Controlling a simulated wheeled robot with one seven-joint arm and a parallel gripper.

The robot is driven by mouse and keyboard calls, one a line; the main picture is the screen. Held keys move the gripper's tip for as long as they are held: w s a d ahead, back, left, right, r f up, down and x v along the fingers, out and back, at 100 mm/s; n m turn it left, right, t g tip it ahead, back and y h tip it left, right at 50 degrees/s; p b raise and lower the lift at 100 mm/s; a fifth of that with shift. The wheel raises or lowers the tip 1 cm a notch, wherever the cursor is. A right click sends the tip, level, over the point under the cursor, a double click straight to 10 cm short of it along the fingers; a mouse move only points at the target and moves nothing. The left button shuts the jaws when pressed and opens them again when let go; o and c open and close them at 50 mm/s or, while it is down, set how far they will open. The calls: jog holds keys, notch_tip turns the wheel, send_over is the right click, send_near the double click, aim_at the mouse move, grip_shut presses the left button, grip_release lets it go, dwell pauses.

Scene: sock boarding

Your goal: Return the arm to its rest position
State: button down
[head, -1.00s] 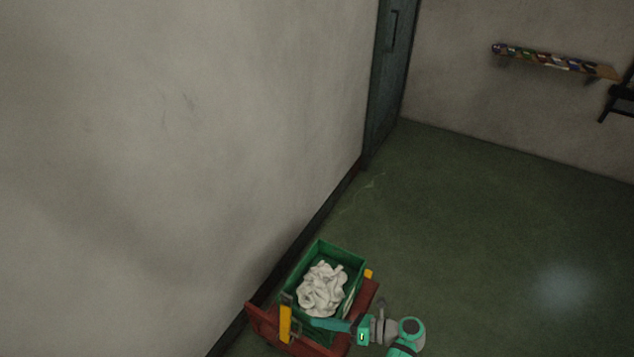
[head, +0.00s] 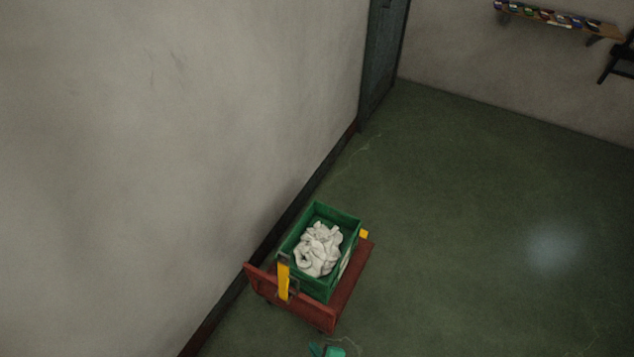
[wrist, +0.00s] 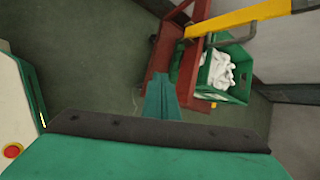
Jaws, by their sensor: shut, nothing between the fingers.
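My gripper (wrist: 162,88) shows in the wrist view as teal fingers pressed together, shut and empty. In the head view only a small teal piece of my arm shows at the bottom edge, below the cart and apart from it. A green crate (head: 326,289) holding a heap of white socks (head: 318,250) stands on a red cart (head: 345,297) beside the wall. In the wrist view the crate (wrist: 237,96) and the red cart (wrist: 160,62) lie beyond the fingers, to the upper right.
The long wall (head: 150,150) is close on the left, with a dark door (head: 383,55) farther along. A shelf with colourful items (head: 555,17) hangs on the far wall. Green floor (head: 470,230) is open to the right.

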jog(key=s+d+r+n+t+h, duration=0.2)
jog(key=s+r+n+t+h, duration=0.15)
jog(key=s+r+n, duration=0.5)
jog(key=s+r+n+t, duration=0.2)
jog(key=r+n, duration=0.4)
jog(key=r, duration=0.6)
jog(key=s+a+r+n+t, duration=0.1)
jog(key=r+n, duration=0.5)
jog(key=r, duration=0.6)
jog(key=shift+s+a+r+t, duration=0.2)
jog(key=shift+s+t, duration=0.65)
jog(key=shift+s, duration=0.2)
jog(key=shift+h, duration=0.25)
